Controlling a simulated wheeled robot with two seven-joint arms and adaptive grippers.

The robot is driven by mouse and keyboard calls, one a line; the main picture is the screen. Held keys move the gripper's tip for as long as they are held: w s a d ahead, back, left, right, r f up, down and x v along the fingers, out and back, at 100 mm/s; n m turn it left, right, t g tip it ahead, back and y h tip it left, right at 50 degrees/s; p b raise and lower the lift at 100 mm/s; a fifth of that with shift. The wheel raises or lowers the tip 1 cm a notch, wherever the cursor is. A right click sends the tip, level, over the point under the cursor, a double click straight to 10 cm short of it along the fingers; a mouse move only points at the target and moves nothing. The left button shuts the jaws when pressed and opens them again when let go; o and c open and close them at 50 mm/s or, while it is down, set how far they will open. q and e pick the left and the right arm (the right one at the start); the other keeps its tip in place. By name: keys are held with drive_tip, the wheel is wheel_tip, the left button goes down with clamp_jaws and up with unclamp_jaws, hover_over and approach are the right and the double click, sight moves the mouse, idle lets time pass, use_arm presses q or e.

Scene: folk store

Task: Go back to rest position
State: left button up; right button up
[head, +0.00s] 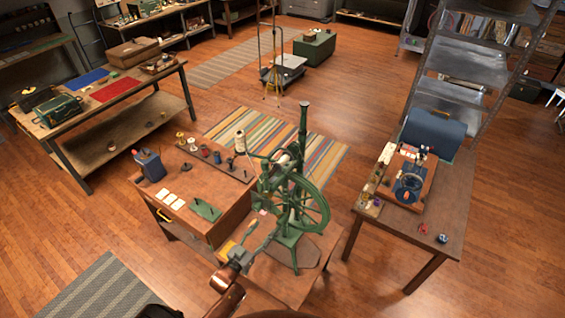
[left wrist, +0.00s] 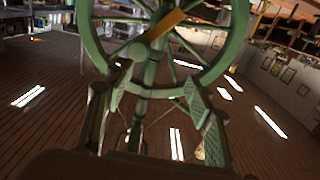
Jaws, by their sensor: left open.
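My left gripper (head: 259,232) is in the head view at the lower middle, just in front of a green spinning wheel (head: 296,208). It is open, and I see nothing held in it. Its fingertips overlap the lower left of the wheel in the picture; I cannot tell whether they touch. In the left wrist view the green wheel (left wrist: 232,58) fills the upper middle, very close. My right gripper is not in view.
The wheel stands on a low wooden stand (head: 318,262). A wooden desk (head: 226,224) with spools is close on the left. A side table (head: 452,205) with a blue case (head: 434,132) is on the right. Open floor (head: 390,75) lies beyond the striped rug (head: 328,150).

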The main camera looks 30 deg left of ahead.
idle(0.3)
use_arm(q)
drive_tip(key=s+f+g+b, duration=0.35)
drive_tip(key=s+f, duration=0.25)
drive_tip(key=f, duration=0.8)
drive_tip(key=s+d+f+g+y+b, duration=0.15)
drive_tip(key=s+f+b, duration=0.4)
drive_tip(key=f, duration=0.85)
drive_tip(key=s+f+g+b, duration=0.4)
drive_tip(key=s+f, duration=0.3)
drive_tip(key=f, duration=0.8)
drive_tip(key=s+d+f+g+b, duration=0.2)
drive_tip(key=s+f+g+b, duration=0.2)
drive_tip(key=s+f, duration=0.8)
drive_tip(key=s+d+f+g+b, duration=0.2)
drive_tip(key=s+f+g+b, duration=0.2)
drive_tip(key=s+f+b, duration=0.3)
drive_tip(key=s+f, duration=0.5)
drive_tip(key=s, duration=0.6)
drive_tip(key=shift+s+f+m, duration=0.25)
drive_tip(key=shift+m, duration=0.05)
